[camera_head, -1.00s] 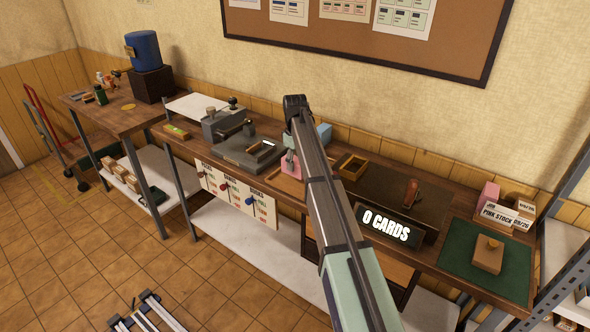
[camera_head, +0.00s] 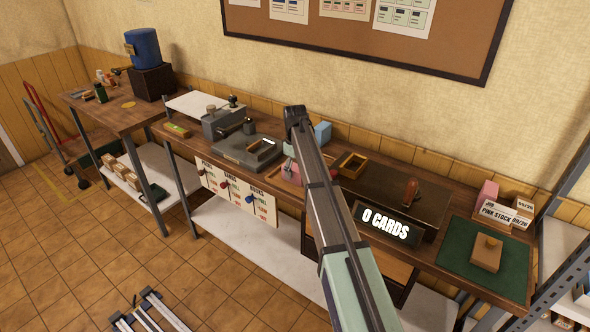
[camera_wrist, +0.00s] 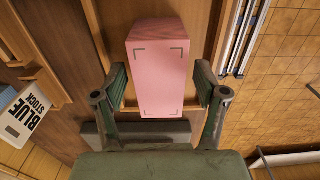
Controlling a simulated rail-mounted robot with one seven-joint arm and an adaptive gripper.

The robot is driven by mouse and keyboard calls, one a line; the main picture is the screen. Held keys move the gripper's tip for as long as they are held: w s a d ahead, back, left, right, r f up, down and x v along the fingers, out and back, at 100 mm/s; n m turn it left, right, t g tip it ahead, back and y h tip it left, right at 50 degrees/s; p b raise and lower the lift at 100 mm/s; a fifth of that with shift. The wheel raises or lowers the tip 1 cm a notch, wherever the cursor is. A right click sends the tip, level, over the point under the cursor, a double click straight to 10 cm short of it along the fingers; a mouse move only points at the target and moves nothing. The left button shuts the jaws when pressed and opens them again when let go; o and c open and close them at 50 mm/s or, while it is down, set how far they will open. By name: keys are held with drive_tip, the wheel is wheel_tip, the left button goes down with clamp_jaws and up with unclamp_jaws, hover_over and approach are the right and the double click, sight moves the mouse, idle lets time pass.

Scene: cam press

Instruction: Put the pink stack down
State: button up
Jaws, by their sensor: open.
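The pink stack (camera_wrist: 160,65) is a long pink block with dark corner marks on its face. In the wrist view it lies between the two fingers of my gripper (camera_wrist: 160,88), with a visible gap on each side. My gripper is open around it. In the head view only a bit of the pink stack (camera_head: 291,173) shows, at a wooden tray on the bench, left of my arm. My arm hides the rest. I cannot tell whether its underside touches the tray.
A dark press (camera_head: 247,150) stands left of the stack. A blue block (camera_head: 323,132) and an empty wooden tray (camera_head: 352,165) are to the right. The "0 CARDS" sign (camera_head: 387,224) stands at the front edge. A green mat (camera_head: 457,258) with a brown block is at the far right.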

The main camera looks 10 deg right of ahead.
sight(294, 167)
wheel_tip(294, 167, up, 12)
drive_tip(key=b, duration=0.2)
drive_tip(key=shift+r, duration=0.15)
drive_tip(key=shift+a, duration=0.1)
idle(0.5)
